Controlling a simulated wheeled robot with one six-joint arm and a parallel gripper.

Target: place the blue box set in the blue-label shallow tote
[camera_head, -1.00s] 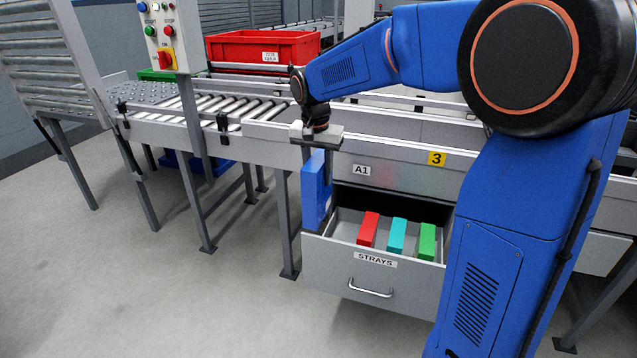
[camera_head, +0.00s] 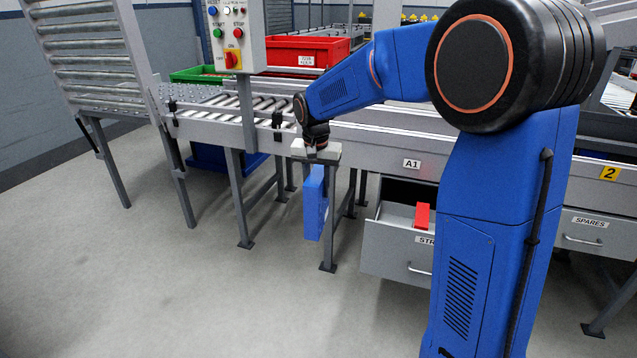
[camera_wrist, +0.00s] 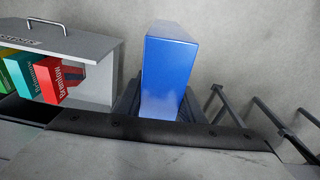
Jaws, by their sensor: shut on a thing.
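The blue box set (camera_head: 315,203) hangs upright below my gripper (camera_head: 316,165) in the head view, clear of the floor and left of the open drawer. My gripper is shut on its upper end. In the wrist view the blue box set (camera_wrist: 168,70) fills the middle, with dark fingers (camera_wrist: 155,108) beside it. No blue-label shallow tote can be made out. A red tote (camera_head: 300,50) and a green tote (camera_head: 195,75) stand behind the roller conveyor; a blue container (camera_head: 215,158) is low under it, with no label visible.
The open STRAYS drawer (camera_head: 392,247) holds a red box (camera_head: 422,215); teal (camera_wrist: 20,73) and green boxes show in the wrist view. The roller conveyor (camera_head: 235,105), its legs and a control post (camera_head: 247,110) stand to the left. Open floor (camera_head: 200,290) lies in front.

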